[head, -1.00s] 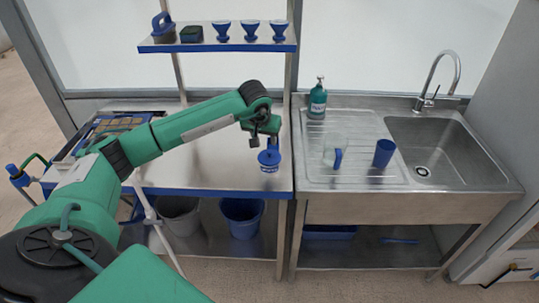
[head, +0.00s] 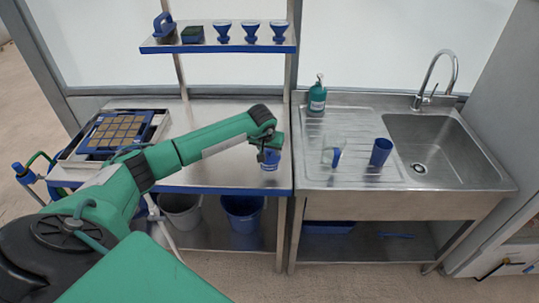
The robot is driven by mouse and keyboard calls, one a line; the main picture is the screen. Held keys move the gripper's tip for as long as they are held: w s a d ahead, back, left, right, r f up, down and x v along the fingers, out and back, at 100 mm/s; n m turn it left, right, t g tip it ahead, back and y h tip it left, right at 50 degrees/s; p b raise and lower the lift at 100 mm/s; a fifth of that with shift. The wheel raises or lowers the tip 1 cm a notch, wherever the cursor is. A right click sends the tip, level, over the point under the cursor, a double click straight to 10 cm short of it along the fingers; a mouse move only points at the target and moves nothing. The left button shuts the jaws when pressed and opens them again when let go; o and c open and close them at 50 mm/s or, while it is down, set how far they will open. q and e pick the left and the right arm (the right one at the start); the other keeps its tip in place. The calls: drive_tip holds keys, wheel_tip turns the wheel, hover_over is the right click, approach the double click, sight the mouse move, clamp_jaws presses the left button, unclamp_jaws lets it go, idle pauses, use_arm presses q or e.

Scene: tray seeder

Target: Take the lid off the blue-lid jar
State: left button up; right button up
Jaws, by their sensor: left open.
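The blue-lid jar (head: 270,167) stands near the front right edge of the steel bench, in the head view. My left gripper (head: 266,153) is open at the jar's top and partly covers the blue lid. Whether its fingers touch the lid cannot be told. My right gripper is not in view.
A seed tray (head: 73,158) with several brown cells lies at the bench's left. A shelf (head: 205,47) with a blue-handled item, a sponge and several blue funnels runs above. To the right are a soap bottle (head: 317,97), a clear glass (head: 332,152), a blue cup (head: 380,152) and the sink (head: 440,150).

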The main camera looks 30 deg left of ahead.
use_arm(q)
clamp_jaws()
